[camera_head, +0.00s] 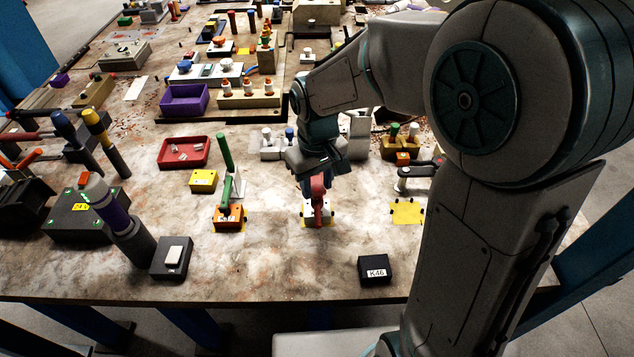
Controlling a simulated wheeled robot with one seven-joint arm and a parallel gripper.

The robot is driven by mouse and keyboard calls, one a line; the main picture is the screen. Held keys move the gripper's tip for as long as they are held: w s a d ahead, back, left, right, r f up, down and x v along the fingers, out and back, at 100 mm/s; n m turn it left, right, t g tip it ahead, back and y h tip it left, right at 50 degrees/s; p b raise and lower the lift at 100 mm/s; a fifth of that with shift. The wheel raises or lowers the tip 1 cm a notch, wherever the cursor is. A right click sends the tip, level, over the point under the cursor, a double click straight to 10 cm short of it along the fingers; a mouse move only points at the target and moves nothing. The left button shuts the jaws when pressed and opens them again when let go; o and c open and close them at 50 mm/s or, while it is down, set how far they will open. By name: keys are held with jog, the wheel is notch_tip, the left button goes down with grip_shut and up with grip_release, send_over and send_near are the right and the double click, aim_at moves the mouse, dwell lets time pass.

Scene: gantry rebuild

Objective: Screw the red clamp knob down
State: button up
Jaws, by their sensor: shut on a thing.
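The red clamp (318,203) stands upright on a small white base (316,213) over a yellow patch, near the middle of the table. My gripper (317,177) reaches down from above, directly over the red clamp, and is shut at its top. The knob itself is mostly hidden by my gripper, so its height on the clamp cannot be told.
A green-handled orange block (229,224) stands to the left, and a grey lever clamp (414,173) to the right. A black K46 box (375,270) lies nearer the front edge. A red tray (184,153) is further left. The table directly in front of the clamp is clear.

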aim_at(317, 189)
jog(key=o, duration=0.8)
jog(key=shift+r, duration=0.1)
notch_tip(317, 189, up, 14)
jog(key=shift+f, duration=0.1)
dwell(0.4)
jog(key=s+d+f+m+t, duration=0.1)
jog(key=s+d+f+m, duration=0.1)
jog(key=s+d, duration=0.2)
jog(key=s+d+f+m+t, duration=0.1)
jog(key=s+d+f+m, duration=0.1)
jog(key=s+d, duration=0.2)
jog(key=s+d+f+m+t, duration=0.1)
jog(key=s+d+f, duration=0.2)
jog(key=s+d, duration=0.1)
jog(key=shift+s+f+m, duration=0.1)
jog(key=shift+s+m, duration=0.2)
jog(key=shift+m, duration=0.1)
